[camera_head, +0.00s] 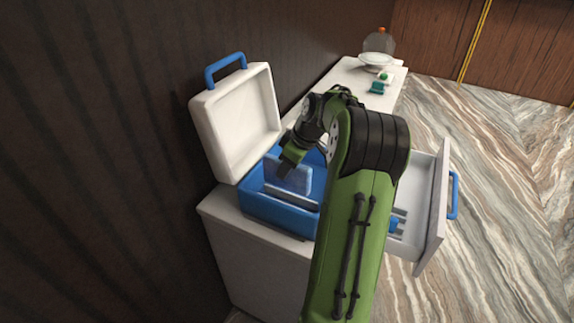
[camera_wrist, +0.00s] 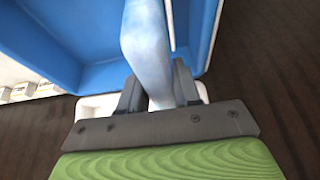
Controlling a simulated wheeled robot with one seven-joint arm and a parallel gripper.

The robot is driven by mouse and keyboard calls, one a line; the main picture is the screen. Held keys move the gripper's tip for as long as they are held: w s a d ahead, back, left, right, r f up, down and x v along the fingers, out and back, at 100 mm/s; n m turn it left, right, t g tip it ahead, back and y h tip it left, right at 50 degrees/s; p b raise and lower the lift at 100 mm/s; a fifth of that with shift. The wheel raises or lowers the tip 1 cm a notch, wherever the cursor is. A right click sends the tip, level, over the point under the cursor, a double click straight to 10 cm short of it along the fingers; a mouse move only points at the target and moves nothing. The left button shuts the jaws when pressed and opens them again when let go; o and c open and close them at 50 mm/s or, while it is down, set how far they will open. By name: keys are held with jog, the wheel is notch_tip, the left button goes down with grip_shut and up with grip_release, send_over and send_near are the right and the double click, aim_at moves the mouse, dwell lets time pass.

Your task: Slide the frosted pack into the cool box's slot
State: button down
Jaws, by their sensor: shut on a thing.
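The frosted pack (camera_head: 288,178) is a pale blue slab held upright inside the open blue cool box (camera_head: 278,212). My gripper (camera_head: 288,168) is above the box and shut on the top of the pack. In the wrist view the pack (camera_wrist: 148,45) stands between the two dark fingers (camera_wrist: 158,92), with the blue box interior (camera_wrist: 60,25) around it. A thin pale divider (camera_wrist: 170,22) runs close beside the pack. I cannot tell whether the pack's lower edge is in the slot; the lower part is hidden in the head view.
The white lid (camera_head: 236,125) with a blue handle stands open at the back left. A drawer (camera_head: 436,205) is pulled out at the right, partly behind my arm. A scale-like white dish (camera_head: 376,60) and small green items (camera_head: 377,88) sit on the far counter. A dark wall is close at left.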

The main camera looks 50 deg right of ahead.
aim_at(287, 185)
notch_tip(287, 185, down, 3)
jog(key=shift+r+b, duration=0.1)
jog(key=shift+b, duration=0.9)
jog(key=shift+f+b, duration=1.55)
jog(key=shift+f, duration=0.6)
jog(key=c, duration=0.7)
grip_release()
jog(key=p+v, duration=0.5)
jog(key=v, duration=1)
jog(key=shift+s+r+p, duration=0.15)
jog(key=shift+r+p, duration=0.25)
